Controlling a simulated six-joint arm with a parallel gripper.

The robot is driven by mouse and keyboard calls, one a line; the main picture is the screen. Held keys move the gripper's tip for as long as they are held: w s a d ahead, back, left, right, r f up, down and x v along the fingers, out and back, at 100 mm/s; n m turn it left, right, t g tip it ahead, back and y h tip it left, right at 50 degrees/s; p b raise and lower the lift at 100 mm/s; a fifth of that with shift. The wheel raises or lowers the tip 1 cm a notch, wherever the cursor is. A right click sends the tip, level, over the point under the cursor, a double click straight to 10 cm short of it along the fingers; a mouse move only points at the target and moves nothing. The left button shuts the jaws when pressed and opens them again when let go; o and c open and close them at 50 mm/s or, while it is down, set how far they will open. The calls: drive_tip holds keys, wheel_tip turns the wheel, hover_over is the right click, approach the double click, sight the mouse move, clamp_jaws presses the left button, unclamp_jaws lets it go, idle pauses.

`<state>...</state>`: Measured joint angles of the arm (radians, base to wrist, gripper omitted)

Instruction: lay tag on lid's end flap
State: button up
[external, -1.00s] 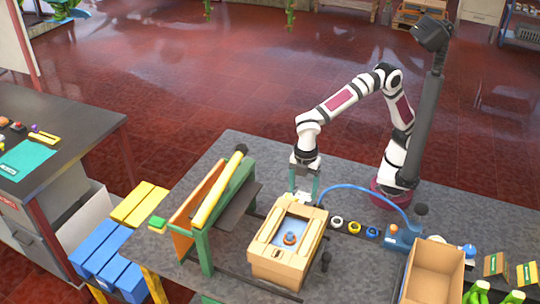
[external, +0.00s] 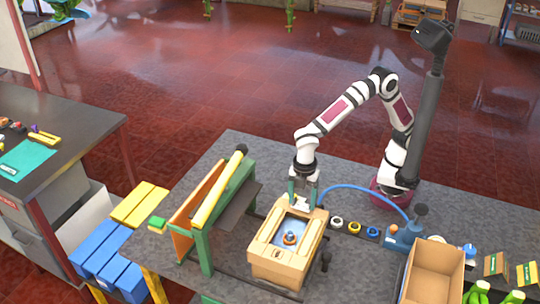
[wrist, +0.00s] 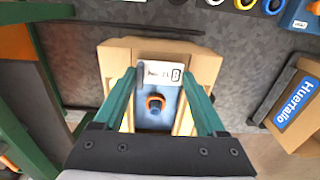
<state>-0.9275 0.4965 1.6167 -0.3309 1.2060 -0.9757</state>
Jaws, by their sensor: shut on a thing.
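The white tag (wrist: 162,73) with dark print lies between the fingertips of my gripper (wrist: 159,84) in the wrist view. My gripper (external: 302,199) is shut on the tag's two side edges. The tag is over the far end of the open cardboard box (external: 278,267), at its far end flap (wrist: 150,50). I cannot tell whether the tag touches the flap. Inside the box shows a blue surface with a dark knob in an orange ring (wrist: 155,103). My fingers hide parts of the box's sides in the wrist view.
A green and orange frame with a yellow roller (external: 219,187) stands left of the box. An empty cardboard carton (external: 432,272) is at the right. Several coloured rings (external: 354,227) and a blue hose (external: 368,190) lie close by on the right.

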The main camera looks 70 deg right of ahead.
drive_tip(key=shift+f, duration=0.65)
idle(0.7)
drive_tip(key=o, duration=1.2)
drive_tip(key=shift+r, duration=0.3)
drive_tip(key=shift+r, duration=1.1)
drive_tip(key=shift+r, duration=0.15)
drive_tip(key=shift+r, duration=2.45)
